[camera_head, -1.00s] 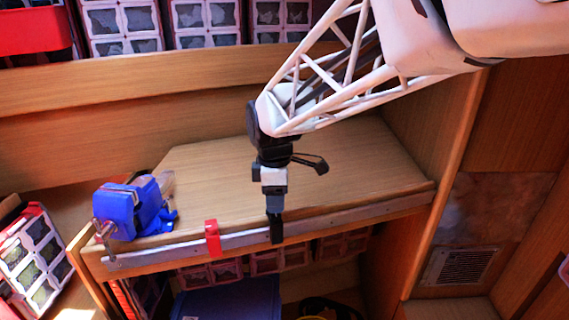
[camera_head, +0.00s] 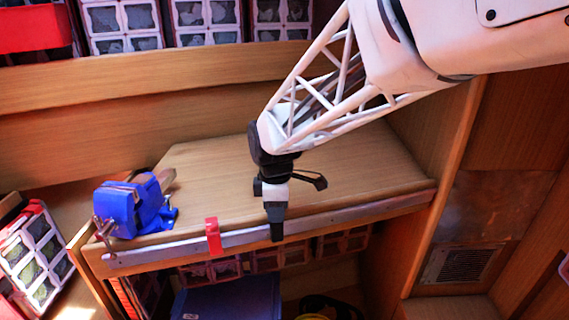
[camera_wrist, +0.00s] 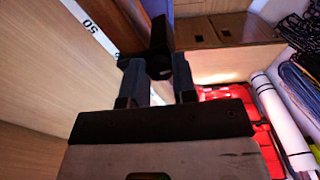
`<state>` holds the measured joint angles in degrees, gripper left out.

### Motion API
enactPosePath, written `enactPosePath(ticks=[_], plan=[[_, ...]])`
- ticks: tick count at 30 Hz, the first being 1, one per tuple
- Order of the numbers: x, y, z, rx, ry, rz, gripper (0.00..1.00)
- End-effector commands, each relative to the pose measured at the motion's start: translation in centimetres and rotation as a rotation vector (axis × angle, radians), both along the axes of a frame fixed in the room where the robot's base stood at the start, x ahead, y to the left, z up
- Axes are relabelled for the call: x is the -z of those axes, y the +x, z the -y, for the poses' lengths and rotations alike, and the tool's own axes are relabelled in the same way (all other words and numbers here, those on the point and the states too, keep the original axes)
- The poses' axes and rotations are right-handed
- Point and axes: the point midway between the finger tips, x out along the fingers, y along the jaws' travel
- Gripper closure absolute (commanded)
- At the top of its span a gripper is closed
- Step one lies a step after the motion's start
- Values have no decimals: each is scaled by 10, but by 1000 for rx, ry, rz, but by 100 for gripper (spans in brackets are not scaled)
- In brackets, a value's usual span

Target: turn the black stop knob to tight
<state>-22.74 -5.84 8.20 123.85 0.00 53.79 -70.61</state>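The black stop knob (camera_wrist: 159,66) shows in the wrist view between the two fingers of my gripper (camera_wrist: 160,80), with a black bar rising behind it. The fingers stand on either side of the knob, very close to it. I cannot tell whether they press on it. In the head view my gripper (camera_head: 275,212) points down at the front edge of the wooden bench. Its fingertips reach a black stop (camera_head: 277,232) on the grey metal rail (camera_head: 340,218). The knob itself is mostly hidden by the gripper there.
A red clip (camera_head: 212,236) sits on the rail to the left. A blue vise (camera_head: 130,207) stands at the bench's left end. The bench top (camera_head: 215,175) between is clear. A blue box (camera_head: 230,300) lies below.

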Motion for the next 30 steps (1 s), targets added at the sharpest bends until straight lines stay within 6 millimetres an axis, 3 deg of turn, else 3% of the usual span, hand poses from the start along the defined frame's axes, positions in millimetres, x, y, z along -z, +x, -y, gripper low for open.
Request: enactPosePath(ticks=[4, 17, 30], plan=[[0, 0, 0, 0, 0, 0, 98], [0, 0, 0, 73, 0, 0, 98], [-1, 0, 0, 392, 0, 1, 98]])
